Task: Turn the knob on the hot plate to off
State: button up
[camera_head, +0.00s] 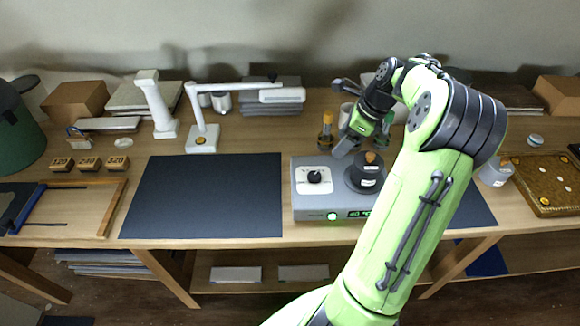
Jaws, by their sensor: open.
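The hot plate (315,203) is a grey box near the table's front edge, partly hidden on its right by my arm. Its black knob (315,177) sits on a white panel on the left of its top, with a light mark on it. A green light and a display that seems to read 40 °C glow on its front face. A dark pot with a cork-coloured top (369,170) stands on the right of the hot plate. My gripper (340,152) is open and empty, above and behind the hot plate, to the right of the knob.
A dark mat (205,197) lies left of the hot plate. A small brown bottle (326,132) stands close behind it. A white desk lamp (202,138) stands behind the mat. Boxes line the wall, and a framed board (545,183) lies at right.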

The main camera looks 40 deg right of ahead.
aim_at(315, 175)
jog(key=b+x, duration=0.4)
jog(key=x, duration=1.1)
jog(key=shift+s+a+f, duration=0.1)
jog(key=shift+f, duration=0.2)
jog(key=shift+r, duration=0.1)
jog(key=c, duration=1.1)
jog(key=shift+o, duration=0.2)
